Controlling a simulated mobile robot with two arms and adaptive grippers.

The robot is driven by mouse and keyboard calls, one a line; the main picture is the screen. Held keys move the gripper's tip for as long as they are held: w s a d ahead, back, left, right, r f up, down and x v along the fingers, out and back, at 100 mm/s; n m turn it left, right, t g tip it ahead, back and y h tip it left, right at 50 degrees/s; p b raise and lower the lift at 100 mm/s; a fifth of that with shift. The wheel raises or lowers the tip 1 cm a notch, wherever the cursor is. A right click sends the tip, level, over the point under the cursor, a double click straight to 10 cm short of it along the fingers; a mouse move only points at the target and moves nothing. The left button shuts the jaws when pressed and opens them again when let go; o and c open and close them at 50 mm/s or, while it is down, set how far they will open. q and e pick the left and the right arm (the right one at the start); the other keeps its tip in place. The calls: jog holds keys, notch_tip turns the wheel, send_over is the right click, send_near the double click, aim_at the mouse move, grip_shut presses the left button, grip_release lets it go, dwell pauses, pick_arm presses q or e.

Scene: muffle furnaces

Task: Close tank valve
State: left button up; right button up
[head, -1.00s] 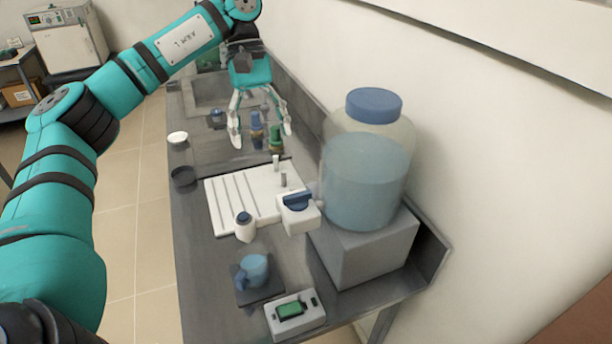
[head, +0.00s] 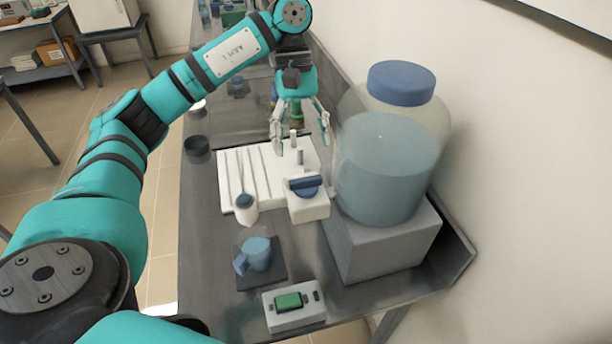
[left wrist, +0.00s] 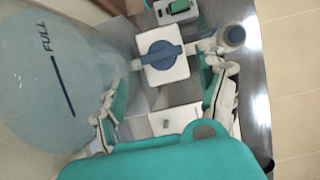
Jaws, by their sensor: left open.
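The tank (head: 385,165) is a large clear bottle of bluish water with a blue cap, on a grey block. Its valve (head: 309,207) is a white block with a blue bar handle (head: 305,184), beside the tank's left side. In the left wrist view the handle (left wrist: 160,54) lies roughly left to right on a round blue dial, and the tank (left wrist: 50,80) fills the left. My left gripper (head: 301,146) is open and empty, just behind the valve. In the left wrist view its fingers (left wrist: 162,75) are spread, with the valve ahead between them, apart from it. My right gripper is not in view.
On the bench, a white ribbed board (head: 258,165) lies behind the valve. A small white bottle (head: 246,210) stands left of it. The wall bounds the right.

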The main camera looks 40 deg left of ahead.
aim_at(306, 179)
pick_arm(q)
jog(key=x, duration=0.4)
jog(key=shift+s+d+f, duration=0.1)
jog(key=shift+s+f, duration=0.05)
jog(key=shift+s, duration=0.1)
jog(key=shift+x, duration=1.2)
jog(key=shift+d+f, duration=0.1)
jog(key=shift+f, duration=0.05)
jog(key=c, duration=0.9)
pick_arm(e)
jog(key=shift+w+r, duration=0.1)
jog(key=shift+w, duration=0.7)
